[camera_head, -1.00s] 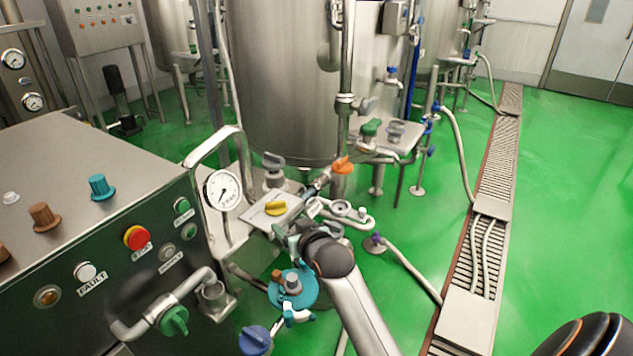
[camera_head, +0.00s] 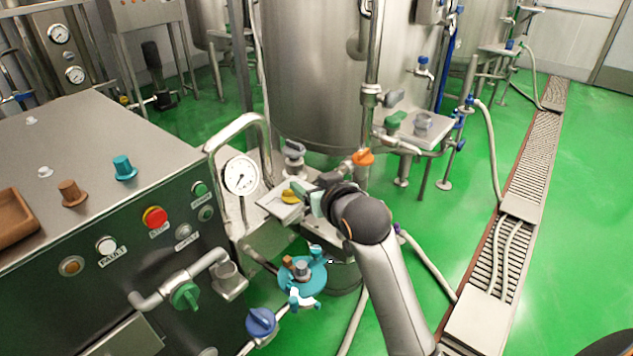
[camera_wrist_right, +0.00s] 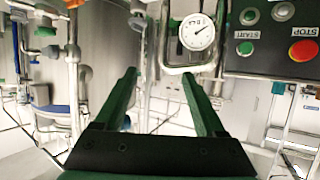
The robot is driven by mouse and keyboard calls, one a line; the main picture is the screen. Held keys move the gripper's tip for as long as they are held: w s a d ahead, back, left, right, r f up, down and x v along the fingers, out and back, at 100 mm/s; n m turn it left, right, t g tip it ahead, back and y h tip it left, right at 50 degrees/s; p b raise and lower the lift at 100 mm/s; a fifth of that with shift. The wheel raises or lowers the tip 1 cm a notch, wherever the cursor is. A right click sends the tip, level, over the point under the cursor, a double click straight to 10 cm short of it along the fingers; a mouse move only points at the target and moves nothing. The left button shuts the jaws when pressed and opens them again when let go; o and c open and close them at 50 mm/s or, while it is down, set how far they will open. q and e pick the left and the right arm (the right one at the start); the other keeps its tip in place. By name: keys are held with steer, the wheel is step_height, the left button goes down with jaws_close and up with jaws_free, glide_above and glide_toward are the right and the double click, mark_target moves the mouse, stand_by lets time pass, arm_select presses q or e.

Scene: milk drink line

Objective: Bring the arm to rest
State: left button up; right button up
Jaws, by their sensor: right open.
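My right arm comes up from the bottom of the head view. Its gripper (camera_head: 312,199) points left, in front of the yellow-handled valve (camera_head: 291,196) at the tank's foot, and covers part of it in the picture. I cannot tell whether they touch. In the right wrist view the two green fingers (camera_wrist_right: 158,80) stand wide apart with nothing between them. Beyond them are the pressure gauge (camera_wrist_right: 197,32) and a panel with a red stop button (camera_wrist_right: 303,51). My left gripper is in neither view.
The control console (camera_head: 95,215) stands at left, with the gauge (camera_head: 241,175) beside it. The steel tank (camera_head: 315,75) is behind the gripper. An orange valve handle (camera_head: 362,157) and a turquoise round fitting (camera_head: 303,279) are close to the arm. Green floor (camera_head: 590,200) lies open at right.

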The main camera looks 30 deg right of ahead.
steer(key=s+a+f+n+g+y, duration=0.15)
steer(key=s+f, duration=0.35)
steer(key=f, duration=0.6)
steer(key=s+a+f+n+g+y, duration=0.1)
steer(key=s+a+f, duration=0.2)
steer(key=s+f, duration=0.5)
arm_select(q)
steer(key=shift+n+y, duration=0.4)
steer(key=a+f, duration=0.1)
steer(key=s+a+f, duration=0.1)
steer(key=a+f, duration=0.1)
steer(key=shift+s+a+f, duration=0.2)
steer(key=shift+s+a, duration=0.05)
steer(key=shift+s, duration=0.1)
arm_select(e)
steer(key=s+a+f+g+y, duration=0.1)
steer(key=s+a+f+g, duration=0.1)
steer(key=s+f, duration=1.1)
steer(key=shift+a, duration=0.8)
steer(key=shift+n, duration=0.25)
steer(key=shift+c, duration=0.3)
